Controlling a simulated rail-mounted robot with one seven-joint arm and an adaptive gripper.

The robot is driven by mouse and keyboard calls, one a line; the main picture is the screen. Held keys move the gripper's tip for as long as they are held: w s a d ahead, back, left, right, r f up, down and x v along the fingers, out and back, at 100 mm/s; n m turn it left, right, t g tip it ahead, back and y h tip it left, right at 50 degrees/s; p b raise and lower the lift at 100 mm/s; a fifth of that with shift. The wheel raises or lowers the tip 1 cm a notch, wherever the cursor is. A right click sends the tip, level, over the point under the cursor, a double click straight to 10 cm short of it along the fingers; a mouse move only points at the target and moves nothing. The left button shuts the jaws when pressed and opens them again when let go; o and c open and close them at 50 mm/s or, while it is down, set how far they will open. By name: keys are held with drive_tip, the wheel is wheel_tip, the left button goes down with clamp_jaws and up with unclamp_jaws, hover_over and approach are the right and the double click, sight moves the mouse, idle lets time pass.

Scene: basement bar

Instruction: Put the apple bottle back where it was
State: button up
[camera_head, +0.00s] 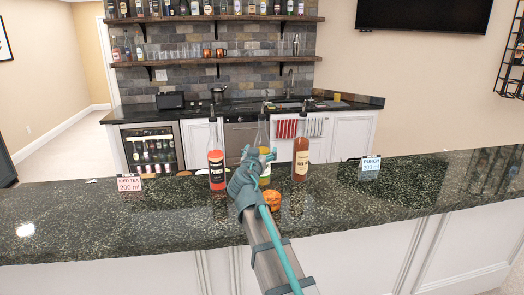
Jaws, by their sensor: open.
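A clear bottle with yellow-green liquid (265,178), likely the apple bottle, stands upright on the dark stone counter (120,225). A bottle with red liquid (216,158) stands just to the left. A bottle with orange-brown liquid (301,150) stands to the right.
A small orange-brown round object (271,200) sits by my arm on the counter. An "ICED TEA 200 ml" card (130,183) stands left, a "PUNCH 200 ml" card (369,168) right. The counter is mostly clear at both ends. Shelves (215,60) hang behind.

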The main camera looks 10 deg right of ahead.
drive_tip(key=b+v, duration=0.2)
drive_tip(key=v, duration=0.7)
